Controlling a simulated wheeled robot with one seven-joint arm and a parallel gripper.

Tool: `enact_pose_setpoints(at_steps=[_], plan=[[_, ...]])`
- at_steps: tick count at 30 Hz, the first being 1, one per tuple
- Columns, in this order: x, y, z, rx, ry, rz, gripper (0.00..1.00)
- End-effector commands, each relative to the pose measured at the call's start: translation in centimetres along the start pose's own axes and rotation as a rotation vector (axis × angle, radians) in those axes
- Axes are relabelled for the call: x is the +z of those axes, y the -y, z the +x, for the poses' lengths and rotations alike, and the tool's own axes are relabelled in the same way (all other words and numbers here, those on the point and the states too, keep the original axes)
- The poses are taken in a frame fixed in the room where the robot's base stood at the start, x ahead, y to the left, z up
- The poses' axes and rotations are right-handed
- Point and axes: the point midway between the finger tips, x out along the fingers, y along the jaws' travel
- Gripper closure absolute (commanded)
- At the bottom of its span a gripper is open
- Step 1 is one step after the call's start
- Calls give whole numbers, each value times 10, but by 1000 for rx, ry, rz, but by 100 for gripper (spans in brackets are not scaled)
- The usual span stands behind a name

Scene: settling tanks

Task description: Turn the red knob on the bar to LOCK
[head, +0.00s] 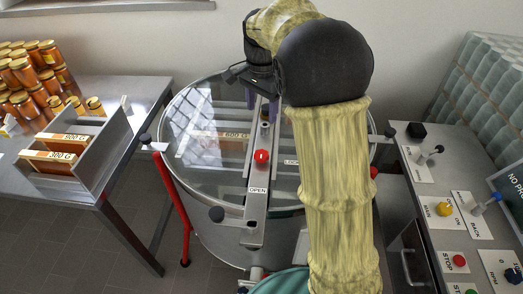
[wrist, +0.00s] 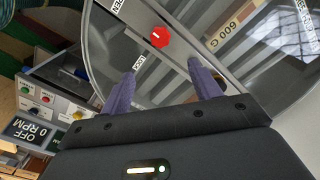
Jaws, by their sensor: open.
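The red knob (head: 261,157) sits on the steel bar (head: 254,222) that crosses the round clear lid. An OPEN label (head: 257,190) is on the bar in front of the knob, and a LOCK label (head: 291,162) is to its right. The knob also shows in the wrist view (wrist: 159,37) with a short white mark; I cannot tell surely which label it faces. My gripper (head: 262,103) is over the lid, beyond the knob. Its two purple fingers (wrist: 162,66) are apart and empty, with the knob ahead of them, not between them.
A 600 G strip (head: 222,135) shows at the lid. Right is a control panel (head: 446,205) with knobs and buttons. Black clamp knobs (head: 217,214) stand at the rim.

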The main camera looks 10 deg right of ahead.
Motion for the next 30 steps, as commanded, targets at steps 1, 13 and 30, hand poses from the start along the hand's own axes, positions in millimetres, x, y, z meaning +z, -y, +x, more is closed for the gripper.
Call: enact_pose_setpoints(at_steps=[1,13,30], plan=[[0,0,6,1,1,0,37],[0,-1,74,4,1,0,37],[0,-1,162,1,0,0,37]])
